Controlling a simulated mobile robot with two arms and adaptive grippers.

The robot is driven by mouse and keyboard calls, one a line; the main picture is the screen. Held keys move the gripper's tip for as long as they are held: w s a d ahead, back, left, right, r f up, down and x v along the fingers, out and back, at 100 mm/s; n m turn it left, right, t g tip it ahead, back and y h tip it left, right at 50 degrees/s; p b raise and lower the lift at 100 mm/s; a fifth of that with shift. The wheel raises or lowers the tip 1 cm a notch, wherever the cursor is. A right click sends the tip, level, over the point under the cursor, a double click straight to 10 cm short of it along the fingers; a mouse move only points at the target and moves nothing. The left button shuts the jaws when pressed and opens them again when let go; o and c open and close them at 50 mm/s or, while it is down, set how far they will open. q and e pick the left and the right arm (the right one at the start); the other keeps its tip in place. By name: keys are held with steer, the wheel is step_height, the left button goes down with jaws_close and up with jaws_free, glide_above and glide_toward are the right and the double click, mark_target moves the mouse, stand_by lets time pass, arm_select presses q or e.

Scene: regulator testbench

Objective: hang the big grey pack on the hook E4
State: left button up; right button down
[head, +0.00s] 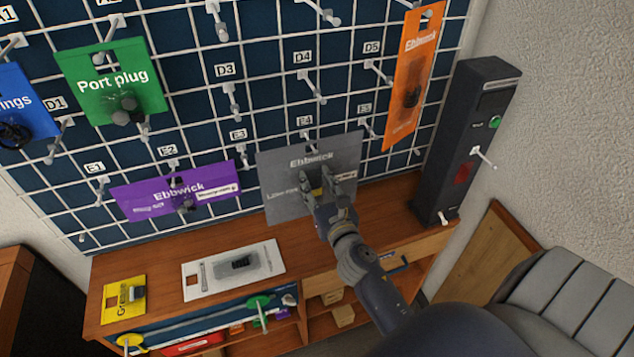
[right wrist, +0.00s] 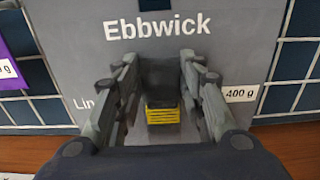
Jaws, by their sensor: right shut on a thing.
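The big grey pack (head: 277,190), labelled Ebbwick, is upright in front of the mesh board below the E4 label (head: 305,121). It fills much of the right wrist view (right wrist: 70,45), where "400 g" shows. My right gripper (head: 326,183) is shut on it, with the fingers (right wrist: 162,90) on both sides of the dark and yellow item on its front. The pack's top edge is close to hook E4 (head: 308,138), which is mostly hidden. I cannot tell whether the hook is through the pack. My left gripper is not in view.
A purple pack (head: 140,198) hangs to the left at E2, and an orange pack (head: 418,50) hangs at upper right. A dark upright device (head: 462,140) stands at the right. A white pack (head: 215,278) and a yellow pack (head: 120,305) lie on the wooden bench (head: 165,250).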

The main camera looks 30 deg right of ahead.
steer(key=shift+r, duration=0.1)
steer(key=c, duration=0.9)
jaws_free()
steer(key=shift+c, duration=0.2)
